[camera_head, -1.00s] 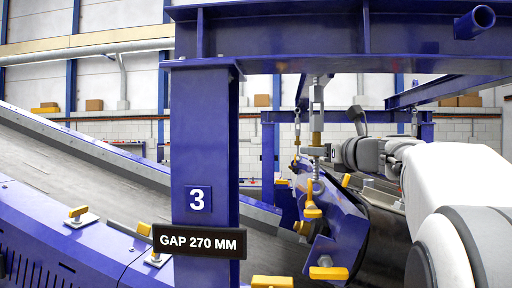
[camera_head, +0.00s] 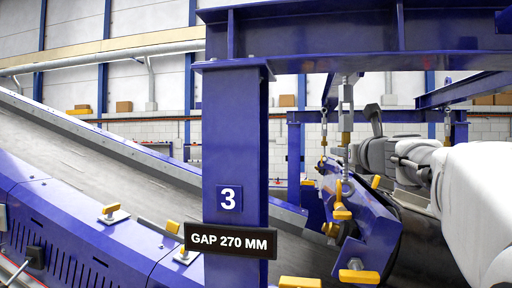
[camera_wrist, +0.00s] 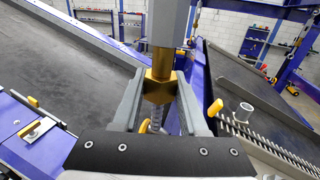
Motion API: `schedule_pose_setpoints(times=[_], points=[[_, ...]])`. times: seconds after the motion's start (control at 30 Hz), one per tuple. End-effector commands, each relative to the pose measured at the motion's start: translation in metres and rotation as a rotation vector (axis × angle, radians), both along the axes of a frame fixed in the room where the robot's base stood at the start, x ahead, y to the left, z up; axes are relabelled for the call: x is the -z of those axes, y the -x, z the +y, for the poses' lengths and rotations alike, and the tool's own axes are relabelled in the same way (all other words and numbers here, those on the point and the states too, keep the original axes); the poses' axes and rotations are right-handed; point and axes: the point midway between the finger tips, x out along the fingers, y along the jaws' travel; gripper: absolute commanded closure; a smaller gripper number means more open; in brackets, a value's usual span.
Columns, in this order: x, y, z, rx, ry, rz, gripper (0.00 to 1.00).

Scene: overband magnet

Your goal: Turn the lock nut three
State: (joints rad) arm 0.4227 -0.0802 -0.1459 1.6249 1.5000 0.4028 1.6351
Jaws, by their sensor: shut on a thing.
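Lock nut three is a brass-coloured hex nut (camera_wrist: 159,88) on a vertical hanger below a grey square body (camera_wrist: 170,25). In the wrist view it sits between the two grey fingers of my gripper (camera_wrist: 160,84), which is shut on its sides. In the head view the brass nut (camera_head: 346,139) shows just right of the blue post (camera_head: 235,140) marked 3. My gripper (camera_head: 352,155) reaches it from the right, and its fingertips are hard to make out there. A threaded rod (camera_wrist: 157,117) runs below the nut, partly hidden by my gripper.
A black sign (camera_head: 230,240) on the post reads GAP 270 MM. The blue magnet frame (camera_head: 365,225) with yellow handles hangs below the nut. A blue beam (camera_head: 350,35) crosses overhead. The sloping conveyor (camera_head: 90,150) lies left.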

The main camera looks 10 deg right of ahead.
Motion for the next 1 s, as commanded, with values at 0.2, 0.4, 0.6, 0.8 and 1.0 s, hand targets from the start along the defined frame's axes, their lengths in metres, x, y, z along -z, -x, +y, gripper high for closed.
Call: schedule_pose_setpoints(times=[0.2, 0.4, 0.6, 0.8, 1.0], points=[[-0.0001, 0.0001, -0.0001, 0.006, 0.0, 0.0, 1.0], [-0.0008, -0.0005, 0.001, 0.031, -0.001, 0.0, 1.0], [-0.0014, -0.0006, 0.0016, 0.147, -0.001, 0.0, 1.0], [-0.0007, -0.0003, 0.0006, 0.237, 0.0, 0.0, 1.0], [-0.0001, 0.0001, -0.0002, 0.251, 0.0, 0.0, 1.0]])
